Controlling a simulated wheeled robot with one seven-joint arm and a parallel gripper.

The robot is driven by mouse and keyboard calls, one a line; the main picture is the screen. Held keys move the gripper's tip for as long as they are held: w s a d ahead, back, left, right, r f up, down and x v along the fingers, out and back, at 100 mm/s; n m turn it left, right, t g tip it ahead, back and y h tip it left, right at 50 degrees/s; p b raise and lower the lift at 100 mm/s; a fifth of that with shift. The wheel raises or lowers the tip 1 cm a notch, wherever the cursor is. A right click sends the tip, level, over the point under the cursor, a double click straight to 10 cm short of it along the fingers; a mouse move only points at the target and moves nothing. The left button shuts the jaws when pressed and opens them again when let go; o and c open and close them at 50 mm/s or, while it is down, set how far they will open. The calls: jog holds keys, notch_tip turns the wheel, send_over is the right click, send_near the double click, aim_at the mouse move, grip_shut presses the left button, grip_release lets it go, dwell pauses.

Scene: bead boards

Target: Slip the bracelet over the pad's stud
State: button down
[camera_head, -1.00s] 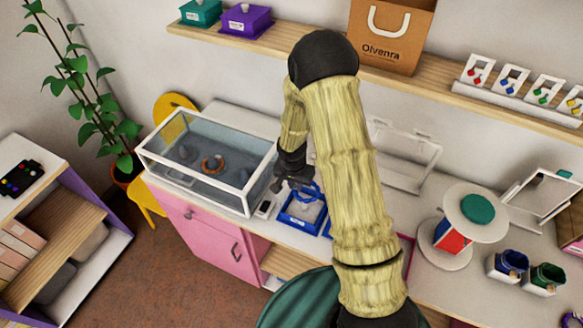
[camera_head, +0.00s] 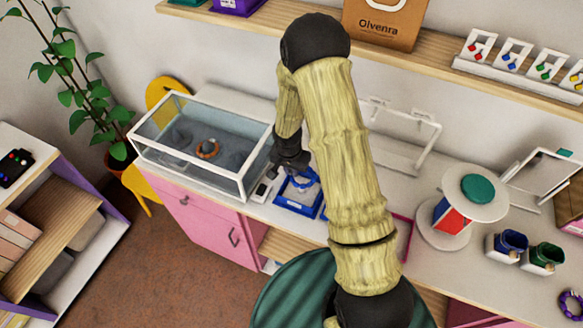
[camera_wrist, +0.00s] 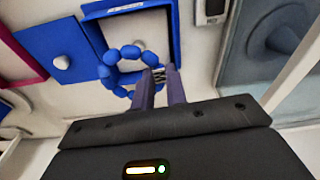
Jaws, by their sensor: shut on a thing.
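My gripper (camera_wrist: 162,82) is shut on a blue bead bracelet (camera_wrist: 106,72), gripping one side of its ring. The ring hangs over the near edge of a blue-rimmed tray (camera_wrist: 174,40) with a pale floor. A small silvery piece shows within the ring; I cannot tell whether it belongs to the bracelet or the tray. In the head view, my gripper (camera_head: 290,160) is above the tray (camera_head: 290,203), and my arm hides most of the pad.
A glass-topped display case (camera_head: 190,178) holding an orange bracelet (camera_head: 207,148) stands left of the tray. A small grey device (camera_wrist: 211,10) lies between them. A white stand (camera_head: 433,145) is behind, and a round two-tier stand (camera_head: 478,207) is to the right.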

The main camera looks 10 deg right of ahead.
jog(key=shift+f+b, duration=1.4)
jog(key=shift+f, duration=0.3)
jog(key=shift+b, duration=0.3)
jog(key=shift+f+b, duration=0.3)
jog(key=shift+b, duration=0.25)
dwell(1.0)
dwell(0.4)
jog(key=c, duration=0.9)
grip_release()
jog(key=shift+c, duration=0.2)
